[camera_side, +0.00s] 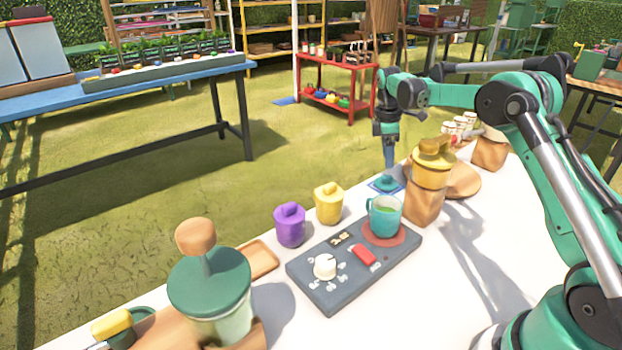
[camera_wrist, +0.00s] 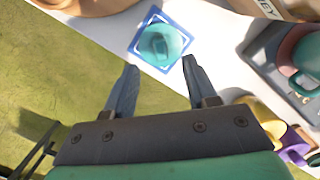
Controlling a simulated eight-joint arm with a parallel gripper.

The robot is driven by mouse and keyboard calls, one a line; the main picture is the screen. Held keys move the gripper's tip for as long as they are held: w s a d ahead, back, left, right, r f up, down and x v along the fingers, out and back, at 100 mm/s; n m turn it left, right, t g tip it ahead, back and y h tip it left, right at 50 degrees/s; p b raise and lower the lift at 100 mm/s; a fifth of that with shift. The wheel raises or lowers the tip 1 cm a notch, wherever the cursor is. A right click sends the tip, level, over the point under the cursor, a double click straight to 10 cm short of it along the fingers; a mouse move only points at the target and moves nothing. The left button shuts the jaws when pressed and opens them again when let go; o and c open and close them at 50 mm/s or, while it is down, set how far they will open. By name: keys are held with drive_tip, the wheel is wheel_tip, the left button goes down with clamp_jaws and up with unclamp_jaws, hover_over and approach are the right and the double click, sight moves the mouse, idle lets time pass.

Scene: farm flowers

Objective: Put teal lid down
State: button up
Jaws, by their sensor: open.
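The teal lid (camera_wrist: 161,45) sits on a blue-and-white square mat (camera_wrist: 138,37) on the white table. In the side view the lid (camera_side: 387,183) shows at the table's far edge, beside the wooden jar stand. My gripper (camera_wrist: 158,85) is open and empty, its two fingers apart and pointing toward the lid. In the side view my gripper (camera_side: 389,160) hangs just above the lid.
A wooden stand with a yellow-topped jar (camera_side: 431,175) is close right of the lid. A yellow lidded pot (camera_side: 328,203) and a purple one (camera_side: 290,225) stand left of the mug. The dark panel (camera_side: 325,290) has a white knob and red switch. Grass lies beyond the table edge.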

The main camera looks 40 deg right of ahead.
sight(380, 182)
drive_tip(key=a+r+m+t, duration=0.2)
drive_tip(key=a+r, duration=0.4)
drive_tip(key=r, duration=0.5)
drive_tip(key=s+a+f+m+t, duration=0.2)
drive_tip(key=s+a+m+t, duration=0.1)
drive_tip(key=s+a, duration=0.4)
drive_tip(key=s+a+f+m+t+y, duration=0.1)
drive_tip(key=s+a+m+t, duration=0.2)
drive_tip(key=s+a, duration=0.4)
drive_tip(key=shift+s+a+f+m, duration=0.35)
drive_tip(key=shift+s+a+m, duration=0.05)
drive_tip(key=shift+m, duration=0.1)
